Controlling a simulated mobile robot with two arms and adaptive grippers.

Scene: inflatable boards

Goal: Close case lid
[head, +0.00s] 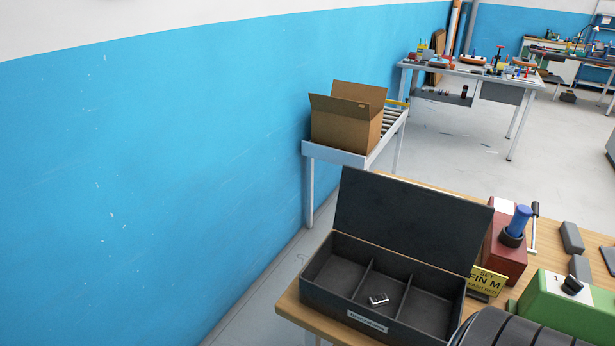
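A dark grey case (318,291) stands at the left corner of the wooden table in the head view. Its lid (408,222) is open and stands up at the back, leaning slightly backward. Inside are three compartments with a small silver metal piece (378,299) lying in the middle one. A pale label is on the case's front wall. Neither of my grippers is in view.
A red machine (505,249) with a blue handle, a yellow sign (488,281) and a green machine (566,306) stand right of the case on the table (438,187). An open cardboard box (345,128) sits on a roller stand behind. A blue wall is at left.

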